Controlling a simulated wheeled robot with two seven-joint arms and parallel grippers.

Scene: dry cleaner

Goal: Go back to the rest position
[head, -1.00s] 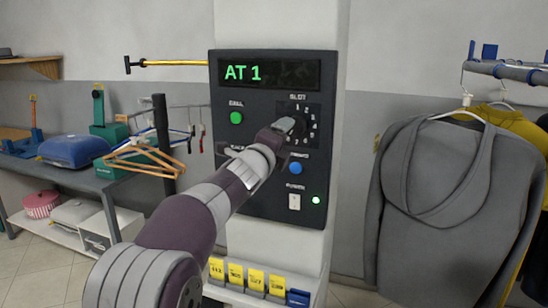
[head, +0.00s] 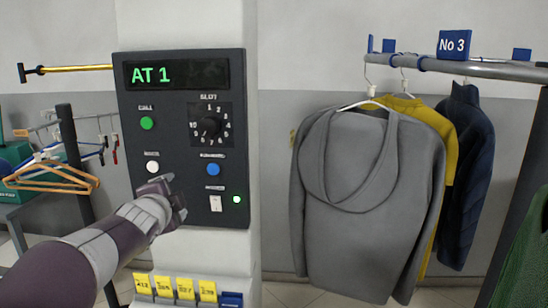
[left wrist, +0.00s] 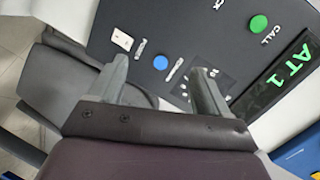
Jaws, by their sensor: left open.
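My left gripper (head: 180,204) is in front of the lower part of the dark control panel (head: 135,100), below the white button (head: 152,167). In the left wrist view its two fingers (left wrist: 160,72) are apart with nothing between them. I cannot tell from the head view how far it is from the panel face. The panel's display (head: 178,74) reads "AT 1" in green. The slot dial (head: 211,126), green call button (head: 147,123), blue button (head: 213,169) and white switch (head: 215,204) are uncovered. My right gripper is not in view.
A grey hooded garment (head: 350,210), a yellow one (head: 440,125) and a navy one (head: 466,170) hang from a rail (head: 480,69) on the right. Yellow tags (head: 185,288) sit below the panel. Orange hangers (head: 50,178) hang at the left.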

